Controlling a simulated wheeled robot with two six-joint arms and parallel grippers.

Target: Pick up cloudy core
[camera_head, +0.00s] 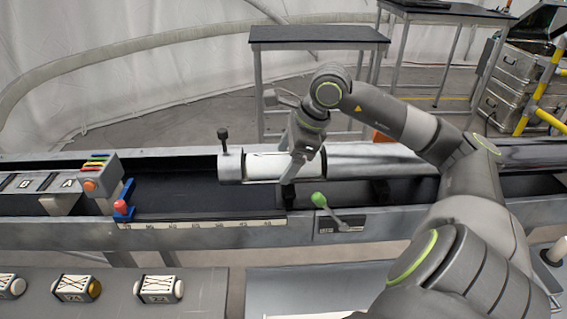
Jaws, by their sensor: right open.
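A long pale whitish cylinder (264,166), which looks like the cloudy core, lies level in the metal trough of the long bench. A grey metal collar (230,168) is around its left end. My right gripper (290,172) points down at the cylinder's right end, with its jaws open. The gripper hides part of that end, and I cannot tell whether the fingers touch it. My left gripper is not in view.
A metal tube (365,158) lies to the right in the same trough. A green-knobbed lever (320,199) and a ruler strip (200,224) are on the bench front. A blue stop with a red knob (122,207) stands left. Several small marked cores, one a white-ended core (158,286), lie on the front shelf.

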